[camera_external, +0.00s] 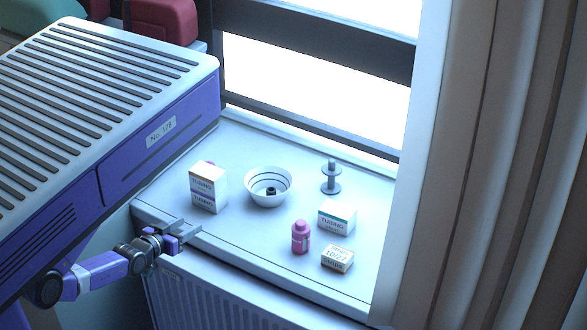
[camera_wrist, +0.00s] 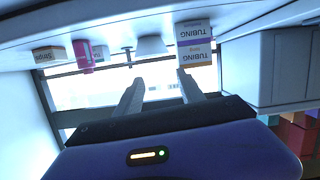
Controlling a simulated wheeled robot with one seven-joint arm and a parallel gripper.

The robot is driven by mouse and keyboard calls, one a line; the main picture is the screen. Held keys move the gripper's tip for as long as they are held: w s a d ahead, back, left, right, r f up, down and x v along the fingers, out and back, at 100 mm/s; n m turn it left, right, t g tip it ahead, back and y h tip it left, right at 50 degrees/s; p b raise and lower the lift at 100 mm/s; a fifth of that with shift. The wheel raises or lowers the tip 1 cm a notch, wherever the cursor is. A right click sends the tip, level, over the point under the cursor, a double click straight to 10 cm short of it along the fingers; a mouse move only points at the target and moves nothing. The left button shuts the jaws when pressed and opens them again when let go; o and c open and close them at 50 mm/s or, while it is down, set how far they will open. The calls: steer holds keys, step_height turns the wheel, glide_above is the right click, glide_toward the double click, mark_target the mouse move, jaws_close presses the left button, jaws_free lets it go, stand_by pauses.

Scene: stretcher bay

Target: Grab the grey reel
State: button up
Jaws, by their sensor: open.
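The grey reel (camera_external: 331,188) stands upright on the white window sill (camera_external: 235,240), near the window, with a thin post between two discs. It also shows small and upside down in the wrist view (camera_wrist: 128,49), beyond my fingers. My gripper (camera_external: 185,230) is at the sill's front left edge, well apart from the reel. In the wrist view my gripper's two fingers (camera_wrist: 161,85) are spread, with nothing between them.
A white bowl (camera_external: 282,190) with a dark item inside stands left of the reel. Stacked tubing boxes (camera_external: 208,187) stand further left, near my gripper. Another tubing box (camera_external: 337,217), a pink bottle (camera_external: 300,238) and a small box (camera_external: 337,259) stand front right. The sill's front middle is clear.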

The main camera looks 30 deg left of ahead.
steer(key=w+d+f+n+h+p, duration=0.1)
steer(key=w+d+f+n+p, duration=0.1)
steer(key=w+n, duration=0.75)
steer(key=n+g+h+p, duration=0.1)
steer(key=n+h, duration=0.3)
steer(key=n, duration=1.2)
glide_toward(339, 167)
steer(key=s+a, duration=0.1)
steer(key=a, duration=0.1)
steer(key=s+a+r, duration=0.1)
steer(key=a, duration=0.2)
steer(key=a+r, duration=0.1)
steer(key=a, duration=0.1)
steer(key=shift+s+a, duration=0.25)
steer(key=shift+s, duration=0.15)
steer(key=w+d+g+h, duration=0.1)
steer(key=w+d, duration=0.1)
steer(key=w+d+n+g+h+b, duration=0.1)
steer(key=w+d, duration=0.1)
steer(key=w+d+n+g+h+b, duration=0.1)
steer(key=w+d, duration=0.1)
steer(key=shift+w+d+f, duration=0.1)
steer(key=shift+w+d, duration=0.2)
steer(key=shift+w, duration=0.05)
steer(key=shift+x, duration=3.7)
steer(key=shift+s+d+f, duration=0.1)
steer(key=shift+s+f, duration=0.05)
steer(key=shift+f, duration=0.05)
jaws_close()
